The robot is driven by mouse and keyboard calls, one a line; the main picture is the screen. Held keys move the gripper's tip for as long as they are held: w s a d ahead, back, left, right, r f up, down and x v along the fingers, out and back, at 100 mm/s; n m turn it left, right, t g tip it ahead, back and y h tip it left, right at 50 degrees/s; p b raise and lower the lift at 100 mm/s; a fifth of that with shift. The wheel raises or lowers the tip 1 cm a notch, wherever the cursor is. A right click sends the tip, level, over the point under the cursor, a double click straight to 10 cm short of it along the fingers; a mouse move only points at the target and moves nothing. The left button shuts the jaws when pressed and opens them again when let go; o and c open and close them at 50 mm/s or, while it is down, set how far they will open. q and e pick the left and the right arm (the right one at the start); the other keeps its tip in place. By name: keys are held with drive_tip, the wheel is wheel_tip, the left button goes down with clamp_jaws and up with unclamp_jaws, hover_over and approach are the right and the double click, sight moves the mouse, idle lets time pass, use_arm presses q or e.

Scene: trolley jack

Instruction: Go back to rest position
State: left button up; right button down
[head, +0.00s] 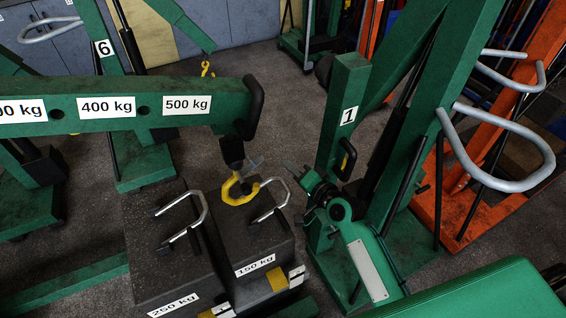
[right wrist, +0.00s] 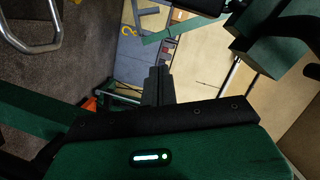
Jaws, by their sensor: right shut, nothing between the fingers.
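My right arm (head: 365,252) comes in from the lower right in the head view. Its gripper (head: 292,168) is in front of the green post marked 1, right of the yellow hook (head: 238,190) and apart from it. In the right wrist view the two dark fingers (right wrist: 157,84) are together with nothing between them. My left gripper does not show. The hook hangs from the end of the green boom (head: 140,108) marked 400 kg and 500 kg, above the weights.
Dark weights marked 250 kg (head: 150,248) and 150 kg (head: 262,245), with metal handles, stand below the hook. The green post (head: 345,105) and a grey loop handle (head: 490,170) are close to my right arm. Orange frames stand at right. Floor (head: 275,90) shows behind.

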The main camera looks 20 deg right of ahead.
drive_tip(key=s+f+n+g+h, duration=0.1)
drive_tip(key=s+f+n+g, duration=0.25)
drive_tip(key=s, duration=0.45)
drive_tip(key=s+f+n+g+h, duration=0.1)
drive_tip(key=s+f+n+g, duration=0.25)
drive_tip(key=s, duration=0.45)
drive_tip(key=s+d+f+n+g+h, duration=0.1)
drive_tip(key=s+d+n+g+h, duration=0.3)
drive_tip(key=s, duration=1.1)
wheel_tip(320, 180, down, 32)
drive_tip(key=d+g, duration=0.1)
drive_tip(key=g, duration=0.1)
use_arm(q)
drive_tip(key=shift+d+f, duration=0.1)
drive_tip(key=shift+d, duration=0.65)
use_arm(e)
drive_tip(key=s+d+f, duration=0.1)
drive_tip(key=s+f, duration=0.8)
drive_tip(key=s, duration=0.1)
drive_tip(key=s+d+f+g, duration=0.1)
drive_tip(key=s+d+f, duration=0.1)
drive_tip(key=s+f, duration=0.7)
drive_tip(key=shift+s+d+f+h, duration=0.3)
drive_tip(key=shift+s+f+h, duration=0.1)
drive_tip(key=shift+f, duration=0.1)
